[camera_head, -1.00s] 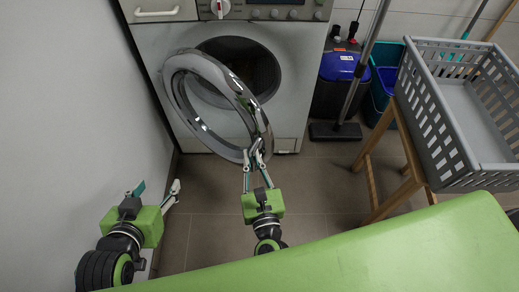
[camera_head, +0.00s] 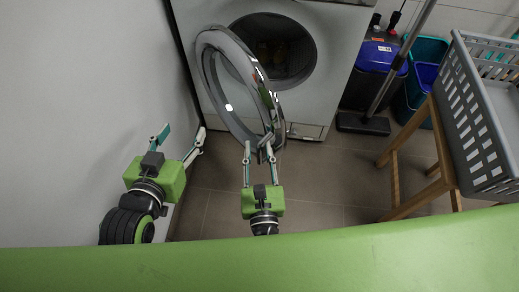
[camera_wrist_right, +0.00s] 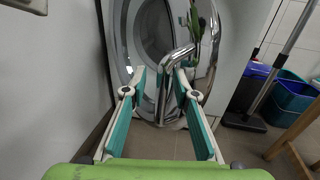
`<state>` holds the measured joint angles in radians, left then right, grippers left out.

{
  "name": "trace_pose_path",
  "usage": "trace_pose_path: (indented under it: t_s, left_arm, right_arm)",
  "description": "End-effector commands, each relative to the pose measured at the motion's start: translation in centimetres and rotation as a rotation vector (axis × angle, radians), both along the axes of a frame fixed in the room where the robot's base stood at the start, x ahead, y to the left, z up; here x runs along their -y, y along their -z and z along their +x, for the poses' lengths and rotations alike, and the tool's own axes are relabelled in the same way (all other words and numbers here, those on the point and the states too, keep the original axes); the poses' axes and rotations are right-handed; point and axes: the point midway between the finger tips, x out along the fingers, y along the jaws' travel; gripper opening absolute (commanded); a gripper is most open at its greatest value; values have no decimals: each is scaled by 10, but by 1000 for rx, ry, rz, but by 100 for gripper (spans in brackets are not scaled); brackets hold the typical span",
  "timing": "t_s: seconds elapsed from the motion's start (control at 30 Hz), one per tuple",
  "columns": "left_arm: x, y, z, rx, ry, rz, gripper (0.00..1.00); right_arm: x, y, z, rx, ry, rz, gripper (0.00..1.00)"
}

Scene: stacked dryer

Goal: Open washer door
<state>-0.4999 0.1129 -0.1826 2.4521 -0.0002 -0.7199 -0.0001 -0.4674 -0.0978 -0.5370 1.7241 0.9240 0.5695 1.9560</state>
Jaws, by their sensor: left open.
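The washer (camera_head: 335,60) stands at the back with its round door (camera_head: 207,75) swung open, the chrome ring standing out from the dark drum opening (camera_head: 285,50). The washer also shows in the right wrist view (camera_wrist_right: 235,40). My right gripper (camera_head: 260,146) is open at the lower front edge of the door. In the right wrist view its two fingers (camera_wrist_right: 158,78) are apart, with the chrome door edge or handle (camera_wrist_right: 176,62) between or just beyond their tips; contact cannot be told. My left gripper (camera_head: 184,134) is open and empty, left of the door near the wall.
A white wall (camera_head: 85,110) runs close along the left. On the right are a blue-lidded bin (camera_head: 382,55), a broom (camera_head: 363,124), and a grey basket (camera_head: 477,120) on a wooden stand (camera_head: 394,185). Tiled floor (camera_head: 310,185) is clear before the washer.

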Motion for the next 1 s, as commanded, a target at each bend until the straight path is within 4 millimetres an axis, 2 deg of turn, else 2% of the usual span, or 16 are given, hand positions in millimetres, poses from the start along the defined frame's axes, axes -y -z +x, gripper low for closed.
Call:
trace_pose_path:
  t_s: [0.23, 0.37, 0.47, 0.8, 1.0]
  left_arm:
    - [0, 0, 0, -1, 0, 0, 53]
    - [0, 0, 0, -1, 0, 0, 53]
    - [0, 0, 0, -1, 0, 0, 53]
    - [0, 0, 0, -1, 0, 0, 53]
    - [0, 0, 0, -1, 0, 0, 53]
  right_arm:
    - [1, 0, 0, 0, 3, 1, 27]
    - [1, 1, -9, -2, 2, 0, 27]
    - [1, 1, -24, -3, 1, -1, 27]
    - [-1, 1, -94, -3, 0, 0, 27]
    - [-2, 1, -116, -1, 1, 1, 27]
